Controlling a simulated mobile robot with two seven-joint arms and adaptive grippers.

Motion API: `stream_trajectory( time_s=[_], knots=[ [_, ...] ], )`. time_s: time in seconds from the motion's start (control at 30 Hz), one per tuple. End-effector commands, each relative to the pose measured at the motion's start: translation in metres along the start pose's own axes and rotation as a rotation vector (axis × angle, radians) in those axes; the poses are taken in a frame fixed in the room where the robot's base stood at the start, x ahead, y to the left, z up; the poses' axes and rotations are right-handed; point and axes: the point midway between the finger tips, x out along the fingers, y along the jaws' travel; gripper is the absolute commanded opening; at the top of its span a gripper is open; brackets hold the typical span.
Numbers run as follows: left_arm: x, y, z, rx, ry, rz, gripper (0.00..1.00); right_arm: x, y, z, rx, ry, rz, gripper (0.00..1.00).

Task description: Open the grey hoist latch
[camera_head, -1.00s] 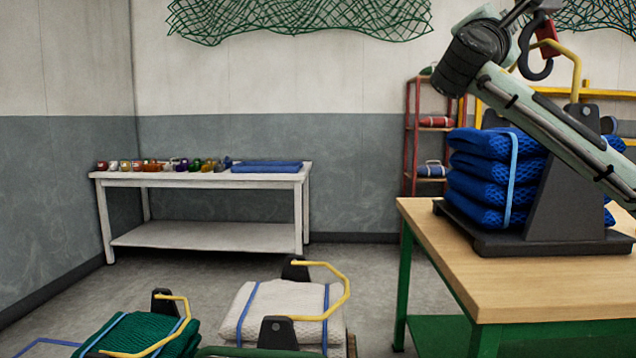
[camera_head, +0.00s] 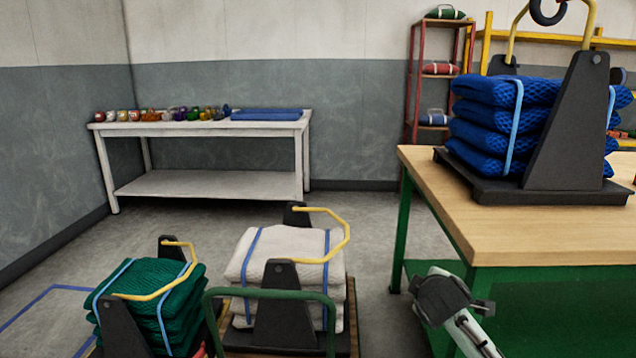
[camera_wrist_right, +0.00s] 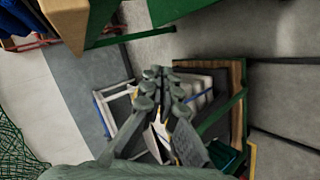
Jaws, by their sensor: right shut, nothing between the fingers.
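The lower curve of a dark hoist hook (camera_head: 548,14) shows at the top edge of the head view, by the yellow handle (camera_head: 588,22) of the blue net stack (camera_head: 490,125). The upper hook is out of frame, and I cannot make out a grey latch. My right arm (camera_head: 455,305) is low in front of the wooden table, well below and left of the hook; its fingertips are not clear there. In the right wrist view my right gripper (camera_wrist_right: 160,75) is shut and empty, with the white net stack behind it. My left gripper is not in view.
The wooden table (camera_head: 440,180) with green legs carries the blue stack. A white bench (camera_head: 205,187) stands along the back wall.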

Motion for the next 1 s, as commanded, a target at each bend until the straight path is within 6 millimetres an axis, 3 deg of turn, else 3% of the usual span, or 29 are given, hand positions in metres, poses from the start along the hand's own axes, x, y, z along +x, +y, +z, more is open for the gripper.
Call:
stream_trajectory(
  time_s=[0.03, 0.2, 0.4, 0.5, 0.6, 0.7, 0.93, 1.0],
  knots=[
    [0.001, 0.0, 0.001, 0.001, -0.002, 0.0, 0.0, 0.003, -0.042, 0.02, 0.062, -0.017, -0.073, 0.0],
    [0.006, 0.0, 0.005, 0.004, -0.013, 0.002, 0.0, -0.004, -0.154, 0.087, 0.285, -0.103, -0.262, 0.0],
    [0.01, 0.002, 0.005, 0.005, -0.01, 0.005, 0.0, -0.043, -0.268, 0.175, 0.542, -0.271, -0.427, 0.0],
    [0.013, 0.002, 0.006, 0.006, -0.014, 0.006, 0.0, -0.067, -0.308, 0.212, 0.642, -0.355, -0.473, 0.0],
    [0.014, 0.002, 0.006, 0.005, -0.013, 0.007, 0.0, -0.087, -0.334, 0.24, 0.711, -0.421, -0.499, 0.0],
    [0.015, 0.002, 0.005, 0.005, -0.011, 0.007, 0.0, -0.099, -0.347, 0.255, 0.75, -0.458, -0.51, 0.04],
    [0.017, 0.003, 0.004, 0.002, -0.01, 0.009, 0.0, -0.103, -0.352, 0.261, 0.767, -0.473, -0.514, 0.32],
    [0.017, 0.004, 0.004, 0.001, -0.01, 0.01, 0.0, -0.103, -0.352, 0.261, 0.766, -0.473, -0.514, 0.34]
  ],
)
